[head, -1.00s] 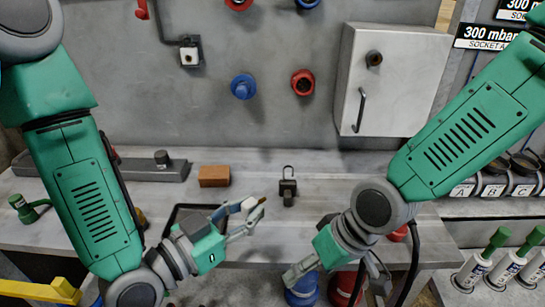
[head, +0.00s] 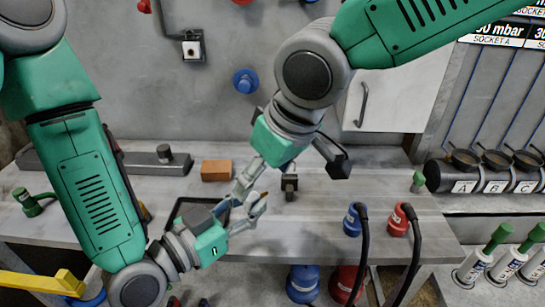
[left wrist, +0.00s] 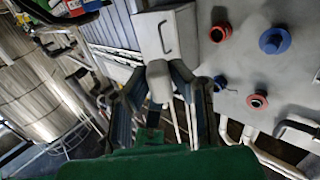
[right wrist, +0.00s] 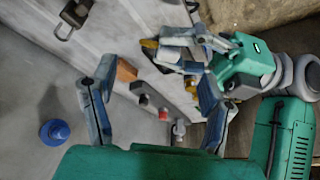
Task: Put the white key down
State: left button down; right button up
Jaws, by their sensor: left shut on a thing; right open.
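My left gripper (head: 254,208) is low over the front of the grey workbench (head: 330,225), shut on the white key. In the left wrist view, the pale key (left wrist: 158,82) sits between the finger pads. In the head view it is mostly hidden by the fingers; a small brown tip shows beside them. My right gripper (head: 246,178) is open and empty, just above and behind the left gripper. In the right wrist view its fingers (right wrist: 155,105) are spread wide, with the left gripper (right wrist: 180,48) beyond them.
A dark padlock (head: 290,184) stands on the bench right of the grippers. An orange-brown block (head: 216,170) lies behind them, and a dark-rimmed tray (head: 178,207) is partly hidden by my left arm. Blue (head: 352,222) and red (head: 399,221) plugs are at right. Bench between padlock and plugs is clear.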

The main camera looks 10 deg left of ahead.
aim_at(256, 192)
jog(key=x, duration=0.6)
jog(key=shift+a+f, duration=0.1)
jog(key=c, duration=1.2)
pick_arm(q)
jog(key=c, duration=1.3)
grip_release()
jog(key=shift+c, duration=0.2)
pick_arm(e)
jog(key=shift+c, duration=0.3)
